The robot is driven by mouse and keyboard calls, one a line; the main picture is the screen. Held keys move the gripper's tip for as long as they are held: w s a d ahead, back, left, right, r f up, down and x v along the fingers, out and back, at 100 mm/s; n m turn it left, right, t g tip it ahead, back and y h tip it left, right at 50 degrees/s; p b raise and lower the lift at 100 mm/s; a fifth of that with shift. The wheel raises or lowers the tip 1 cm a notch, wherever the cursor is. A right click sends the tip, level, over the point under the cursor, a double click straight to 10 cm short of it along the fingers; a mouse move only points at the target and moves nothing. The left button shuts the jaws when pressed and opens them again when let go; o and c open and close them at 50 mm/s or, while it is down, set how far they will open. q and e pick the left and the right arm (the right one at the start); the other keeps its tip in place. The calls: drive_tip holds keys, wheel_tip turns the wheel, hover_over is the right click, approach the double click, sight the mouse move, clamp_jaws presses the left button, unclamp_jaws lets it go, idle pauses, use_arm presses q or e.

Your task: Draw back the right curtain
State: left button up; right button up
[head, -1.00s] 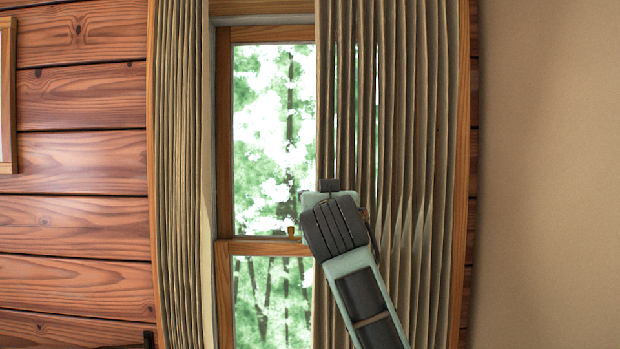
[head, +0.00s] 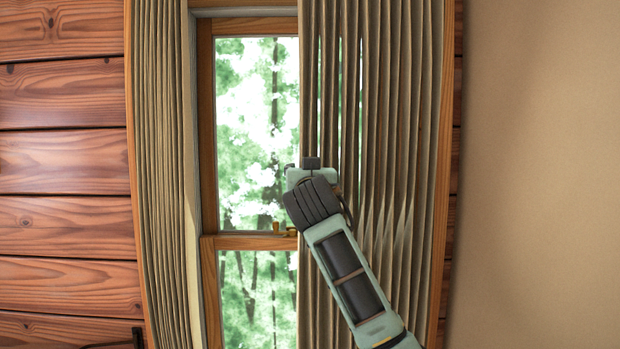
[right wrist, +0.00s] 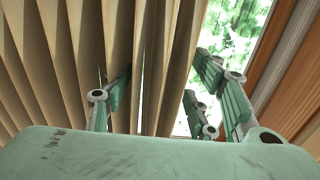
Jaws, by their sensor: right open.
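The right curtain (head: 385,120) is beige and pleated. It hangs over the right part of the window, its free edge near the middle of the glass. My right gripper (head: 312,170) is at that free edge, about level with the lower part of the upper pane; its fingers are mostly hidden in the head view. In the right wrist view my right gripper (right wrist: 160,85) is open. The folds of the right curtain (right wrist: 150,60) near its edge lie between the spread fingers, and the left finger reaches in among the pleats. My left gripper is not in view.
The wooden window (head: 207,130) has a small brass latch (head: 290,232) on its middle rail, close to my gripper. The left curtain (head: 163,150) is bunched at the left side. A beige wall (head: 540,170) stands to the right, a plank wall (head: 60,160) to the left.

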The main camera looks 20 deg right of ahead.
drive_tip(key=shift+c, duration=0.5)
clamp_jaws()
drive_tip(key=shift+f, duration=0.1)
